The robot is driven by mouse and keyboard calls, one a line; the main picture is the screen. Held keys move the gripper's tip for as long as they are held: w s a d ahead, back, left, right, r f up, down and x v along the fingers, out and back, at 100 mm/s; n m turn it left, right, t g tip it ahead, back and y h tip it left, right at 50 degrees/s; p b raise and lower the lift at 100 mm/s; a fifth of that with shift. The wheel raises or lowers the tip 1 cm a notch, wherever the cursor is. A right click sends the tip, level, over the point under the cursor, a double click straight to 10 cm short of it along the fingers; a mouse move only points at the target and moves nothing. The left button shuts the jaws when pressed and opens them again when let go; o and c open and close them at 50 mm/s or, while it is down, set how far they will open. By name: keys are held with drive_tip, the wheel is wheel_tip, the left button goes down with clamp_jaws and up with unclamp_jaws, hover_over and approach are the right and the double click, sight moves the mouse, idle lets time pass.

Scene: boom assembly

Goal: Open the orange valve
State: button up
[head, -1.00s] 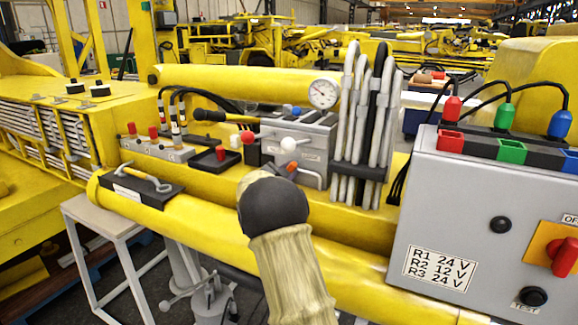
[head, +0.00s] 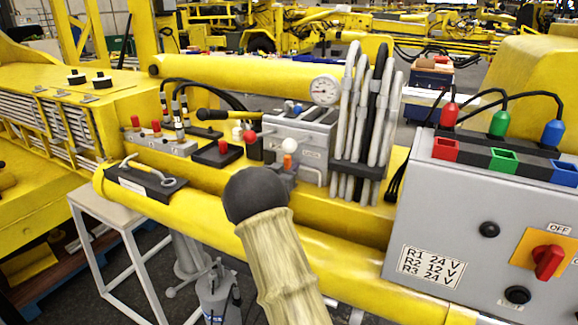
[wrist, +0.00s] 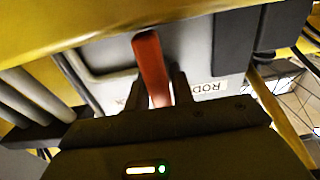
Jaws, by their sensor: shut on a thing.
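The handle's base is hidden by the gripper body. In the head view my dark wrist and pale sleeve-like arm cover most of the gripper. A label reading "ROD" (wrist: 206,87) shows beside the handle in the wrist view.
A red knob (head: 249,136) and a black lever (head: 212,115) are left of the block. A pressure gauge (head: 324,90) and grey hoses (head: 365,125) stand behind and right. A grey control box (head: 440,240) fills the right. A yellow tube (head: 350,275) runs below.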

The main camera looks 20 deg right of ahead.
drive_tip(key=shift+f, duration=0.15)
drive_tip(key=o, duration=0.9)
drive_tip(key=shift+c, duration=0.2)
drive_tip(key=b+v, duration=0.6)
drive_tip(key=v, duration=1.1)
drive_tip(key=shift+s+a, duration=0.2)
drive_tip(key=shift+a, duration=0.05)
